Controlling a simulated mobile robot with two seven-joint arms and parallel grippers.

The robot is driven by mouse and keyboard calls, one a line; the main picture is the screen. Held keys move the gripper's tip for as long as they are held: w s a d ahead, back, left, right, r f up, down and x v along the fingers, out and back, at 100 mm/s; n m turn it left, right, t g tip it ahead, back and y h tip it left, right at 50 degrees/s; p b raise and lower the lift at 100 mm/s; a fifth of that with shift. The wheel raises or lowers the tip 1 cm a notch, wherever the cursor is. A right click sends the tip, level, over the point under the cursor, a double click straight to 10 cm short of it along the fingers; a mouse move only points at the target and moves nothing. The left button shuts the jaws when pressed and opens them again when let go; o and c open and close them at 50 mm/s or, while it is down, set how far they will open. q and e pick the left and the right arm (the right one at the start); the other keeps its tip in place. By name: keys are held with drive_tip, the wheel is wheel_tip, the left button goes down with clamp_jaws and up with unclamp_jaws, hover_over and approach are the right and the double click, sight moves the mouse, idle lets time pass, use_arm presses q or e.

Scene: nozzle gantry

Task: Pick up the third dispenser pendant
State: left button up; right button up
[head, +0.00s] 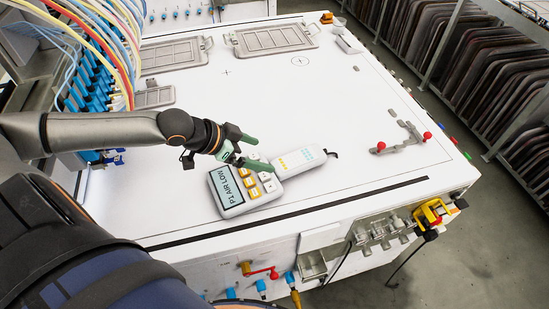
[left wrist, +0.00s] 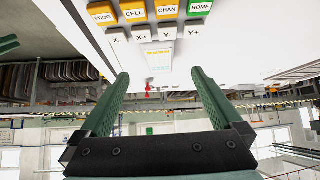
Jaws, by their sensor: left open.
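A white pendant (head: 229,197) lies on the white table top near its front edge. No number marks either as the third. My left gripper (head: 262,153) has green fingers, open and empty, over the keyed pendant's far right part and partly hiding it. In the left wrist view its fingers (left wrist: 160,72) stand wide apart. My right gripper is out of view.
A grey bracket with red knobs (head: 405,138) stands at the right of the table. Flat metal frames (head: 272,39) lie at the back. Coloured hoses (head: 110,40) rise at the left. Fittings and a yellow part (head: 431,213) line the front side. The table's middle is clear.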

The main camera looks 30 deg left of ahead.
sight(284, 163)
use_arm(q)
drive_tip(key=shift+w+f, duration=0.15)
drive_tip(key=x, duration=0.6)
drive_tip(key=shift+w+d+f, duration=0.15)
drive_tip(key=shift+d+f, duration=0.1)
drive_tip(key=shift+f, duration=0.05)
drive_tip(key=b+x, duration=0.4)
drive_tip(key=shift+f, duration=0.15)
drive_tip(key=shift+w+d+f+b, duration=0.25)
drive_tip(key=shift+w+f+b, duration=0.1)
drive_tip(key=shift+b, duration=0.5)
drive_tip(key=shift+r, duration=0.1)
clamp_jaws()
